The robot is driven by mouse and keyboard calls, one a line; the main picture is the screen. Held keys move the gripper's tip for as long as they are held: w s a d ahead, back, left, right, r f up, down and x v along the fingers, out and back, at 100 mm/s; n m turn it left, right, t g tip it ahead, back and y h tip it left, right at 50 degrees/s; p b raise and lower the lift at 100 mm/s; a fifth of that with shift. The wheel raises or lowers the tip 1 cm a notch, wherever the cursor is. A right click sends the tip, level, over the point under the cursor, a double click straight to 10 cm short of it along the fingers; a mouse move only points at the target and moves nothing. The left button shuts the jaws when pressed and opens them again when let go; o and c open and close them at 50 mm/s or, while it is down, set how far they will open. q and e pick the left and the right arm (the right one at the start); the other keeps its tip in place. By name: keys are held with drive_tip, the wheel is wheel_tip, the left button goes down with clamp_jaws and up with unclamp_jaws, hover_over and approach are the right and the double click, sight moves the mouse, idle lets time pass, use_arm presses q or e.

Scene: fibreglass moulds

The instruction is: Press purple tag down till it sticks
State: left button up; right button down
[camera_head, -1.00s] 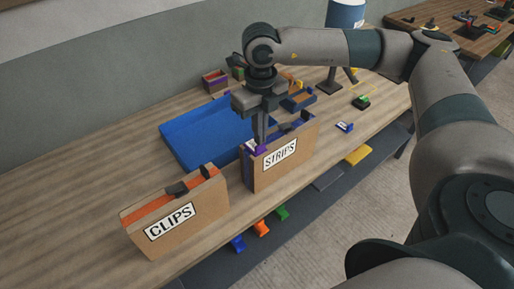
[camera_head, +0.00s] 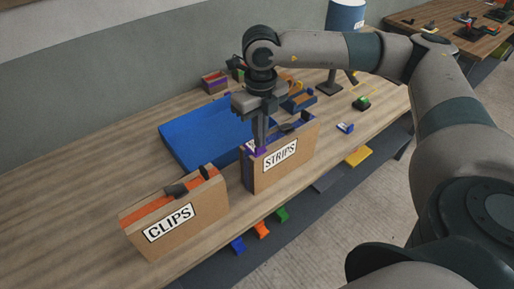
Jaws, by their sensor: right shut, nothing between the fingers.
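A small purple tag (camera_head: 260,150) sits at the top left corner of the box labelled STRIPS (camera_head: 262,179), near its front edge. My right gripper (camera_head: 260,144) is shut and points straight down, its fingertips at the tag and seemingly touching it. The fingers partly hide the tag, so I cannot tell whether it lies flat. My left gripper is not in view.
The box labelled CLIPS (camera_head: 195,226) stands to the left, near the table's front edge. Small coloured items and a lamp (camera_head: 345,17) stand farther back. The left of the wooden table (camera_head: 60,215) is clear.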

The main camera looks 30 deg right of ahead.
wheel_tip(320, 180, up, 7)
drive_tip(key=p, duration=0.2)
idle(0.8)
idle(0.6)
